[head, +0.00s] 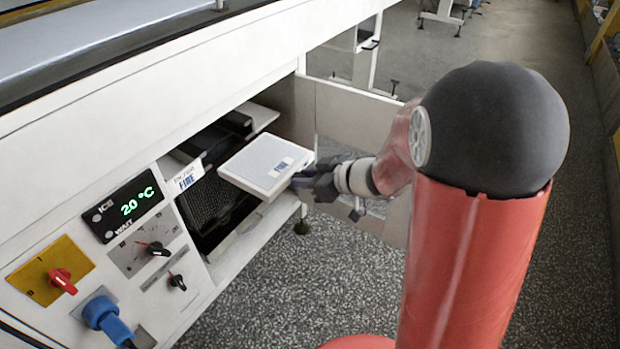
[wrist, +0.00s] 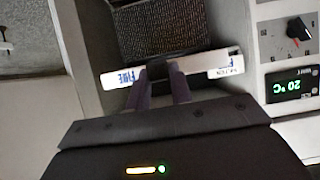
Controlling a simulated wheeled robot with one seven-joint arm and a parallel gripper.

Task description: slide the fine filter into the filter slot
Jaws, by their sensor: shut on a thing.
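The fine filter (head: 266,163) is a flat, pale panel with a white frame and a blue "FINE" label. My gripper (head: 302,180) is shut on its near edge and holds it roughly level in front of the open bay. In the wrist view, my gripper's fingers (wrist: 165,88) meet the filter's white edge (wrist: 122,78) near its middle. The filter slot (head: 212,195) is a dark opening in the white machine, with a mesh visible inside, also seen in the wrist view (wrist: 165,28). The filter covers part of the opening, so the slot's rails are hidden.
A control panel with a "20 °C" display (head: 130,205), knobs and a blue plug (head: 103,314) is left of the bay. An open white door (head: 352,118) stands behind my gripper. Speckled floor (head: 290,290) is clear below.

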